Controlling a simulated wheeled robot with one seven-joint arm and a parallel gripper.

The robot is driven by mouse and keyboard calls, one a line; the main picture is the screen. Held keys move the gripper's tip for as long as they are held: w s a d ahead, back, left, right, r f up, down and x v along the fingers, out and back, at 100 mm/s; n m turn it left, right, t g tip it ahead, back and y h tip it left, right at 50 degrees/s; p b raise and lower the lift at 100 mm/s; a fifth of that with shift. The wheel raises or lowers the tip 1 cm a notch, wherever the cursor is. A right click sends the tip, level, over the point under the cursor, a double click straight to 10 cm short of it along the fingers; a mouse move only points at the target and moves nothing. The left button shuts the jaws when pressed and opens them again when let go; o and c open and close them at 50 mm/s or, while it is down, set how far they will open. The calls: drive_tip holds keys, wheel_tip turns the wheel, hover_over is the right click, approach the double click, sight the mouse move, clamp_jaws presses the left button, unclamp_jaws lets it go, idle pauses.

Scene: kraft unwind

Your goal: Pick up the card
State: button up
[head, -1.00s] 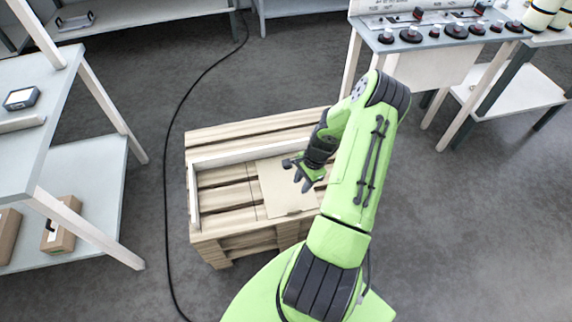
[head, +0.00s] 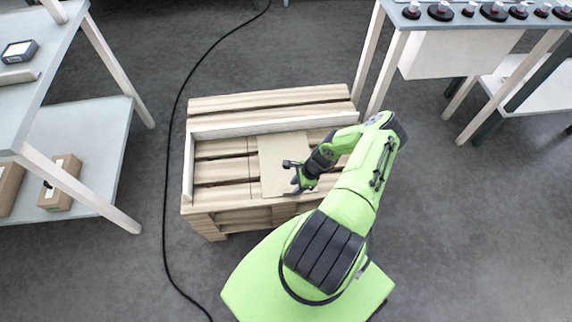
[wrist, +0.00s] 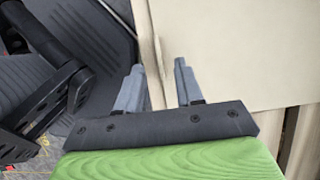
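The card (head: 276,163) is a flat tan sheet on the wooden pallet stack (head: 232,214). Its front right part is hidden behind my arm and gripper. My gripper (head: 294,180) is at the front right part of the card in the head view. In the wrist view, the card (wrist: 238,52) fills the upper right. My gripper (wrist: 158,70) shows there with two grey fingers apart and an edge of the card running between them. The right finger overlaps the card in the picture, and the left one lies beyond its edge. I see no firm contact.
A pale raised rail (head: 262,127) runs along the back and left of the pallet top. A black cable (head: 167,185) lies on the floor to the left. A shelf (head: 75,140) stands left, and a bench with knobs (head: 462,50) stands back right.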

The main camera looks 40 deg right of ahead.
sight(292, 190)
drive_tip(key=b+x, duration=0.1)
drive_tip(key=x, duration=0.3)
drive_tip(key=shift+r, duration=0.15)
clamp_jaws()
